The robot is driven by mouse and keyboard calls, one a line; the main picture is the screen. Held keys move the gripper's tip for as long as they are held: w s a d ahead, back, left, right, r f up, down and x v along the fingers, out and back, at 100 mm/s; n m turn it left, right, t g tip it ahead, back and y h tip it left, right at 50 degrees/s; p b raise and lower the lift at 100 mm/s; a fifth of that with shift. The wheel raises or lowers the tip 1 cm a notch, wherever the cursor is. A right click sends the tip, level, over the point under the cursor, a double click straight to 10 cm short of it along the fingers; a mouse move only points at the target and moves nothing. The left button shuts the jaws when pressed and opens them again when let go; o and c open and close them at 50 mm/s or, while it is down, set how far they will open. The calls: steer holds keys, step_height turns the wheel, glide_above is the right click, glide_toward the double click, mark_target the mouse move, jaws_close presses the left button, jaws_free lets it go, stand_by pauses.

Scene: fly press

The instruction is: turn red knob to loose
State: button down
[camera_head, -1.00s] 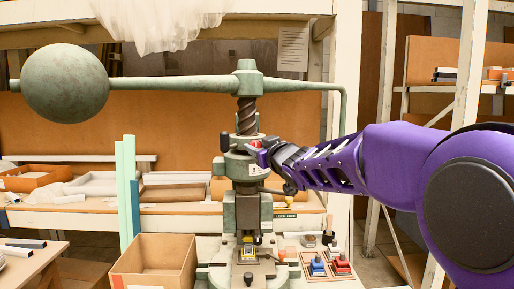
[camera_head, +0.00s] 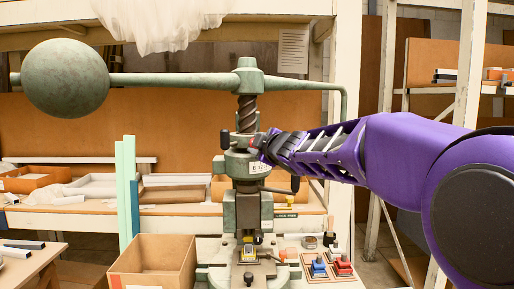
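The green fly press (camera_head: 247,205) stands in the middle, with a vertical screw (camera_head: 247,115) and a long weighted arm (camera_head: 170,81) across its top. The red knob is almost wholly hidden by my gripper; only a faint reddish trace shows at the press collar (camera_head: 238,165). My gripper (camera_head: 262,147) reaches in from the right, its tip at the right side of the collar, where the knob was seen. Its fingers are too small and covered to tell whether they are open, shut or touching the knob.
A large ball weight (camera_head: 65,80) hangs on the left of the press arm. A black-ended lever (camera_head: 225,140) sticks out left of the collar. A cardboard box (camera_head: 153,263) stands at front left. Blue and red clamps (camera_head: 330,268) lie at front right.

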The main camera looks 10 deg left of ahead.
steer(key=shift+a+n+h+b, duration=0.1)
steer(key=shift+n+h+b, duration=0.3)
steer(key=shift+n+b, duration=1.85)
steer(key=shift+n+p, duration=1.05)
steer(key=shift+n, duration=0.1)
steer(key=c, duration=0.5)
jaws_free()
